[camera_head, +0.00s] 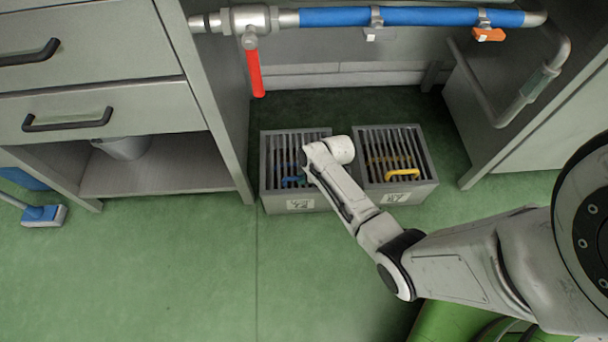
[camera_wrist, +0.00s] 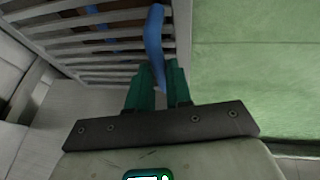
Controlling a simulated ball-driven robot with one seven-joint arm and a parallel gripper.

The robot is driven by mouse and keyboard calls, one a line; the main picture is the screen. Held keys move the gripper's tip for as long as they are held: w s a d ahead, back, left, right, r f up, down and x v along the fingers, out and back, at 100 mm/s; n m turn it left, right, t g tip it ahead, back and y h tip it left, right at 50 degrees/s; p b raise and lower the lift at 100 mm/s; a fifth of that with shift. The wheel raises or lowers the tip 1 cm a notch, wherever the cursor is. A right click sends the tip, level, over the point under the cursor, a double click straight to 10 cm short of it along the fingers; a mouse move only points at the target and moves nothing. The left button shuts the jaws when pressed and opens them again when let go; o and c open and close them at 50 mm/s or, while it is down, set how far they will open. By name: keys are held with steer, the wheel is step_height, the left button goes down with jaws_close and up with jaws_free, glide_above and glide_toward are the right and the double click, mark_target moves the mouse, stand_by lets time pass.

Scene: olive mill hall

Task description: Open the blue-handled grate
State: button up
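The blue-handled grate (camera_head: 282,150) is the left of two slatted grates on grey boxes in the floor area under the pipe. It lies flat on its box. Its blue handle (camera_head: 291,182) shows partly beside my arm in the head view. In the wrist view the blue handle (camera_wrist: 154,35) runs down between the two green fingers of my gripper (camera_wrist: 158,68). The fingers are close together with the handle between them and appear closed on it. The grate's slats (camera_wrist: 85,42) show at upper left there. My arm hides the gripper in the head view.
A second grate with a yellow handle (camera_head: 402,174) stands just to the right. A drawer cabinet (camera_head: 90,85) is at left, another cabinet (camera_head: 540,130) at right. A red lever (camera_head: 255,74) hangs from the blue pipe (camera_head: 420,17) above. The green floor in front is clear.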

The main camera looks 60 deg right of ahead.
jaws_close()
